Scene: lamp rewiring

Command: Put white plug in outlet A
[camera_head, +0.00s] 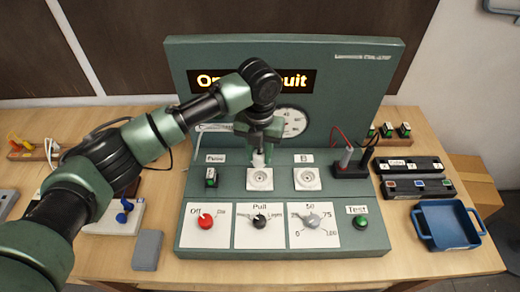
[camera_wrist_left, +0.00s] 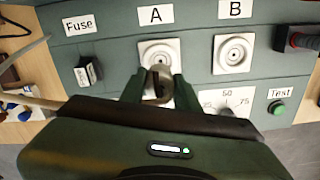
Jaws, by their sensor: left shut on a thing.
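My left gripper (camera_head: 259,149) is shut on the white plug (camera_head: 258,160), directly above outlet A (camera_head: 260,184) in the head view. In the left wrist view the gripper (camera_wrist_left: 158,92) holds the plug just in front of outlet A (camera_wrist_left: 160,47), covering its lower part. I cannot tell whether the plug touches the outlet. Outlet B (camera_head: 307,179) is empty to the right; it also shows in the left wrist view (camera_wrist_left: 233,53). My right gripper is not in view.
The green panel carries a fuse (camera_head: 211,177), a red knob (camera_head: 206,221), a black knob (camera_head: 260,221), a grey dial (camera_head: 311,220) and a green test button (camera_head: 360,222). A black block with probes (camera_head: 350,168) and a blue tray (camera_head: 446,226) stand right.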

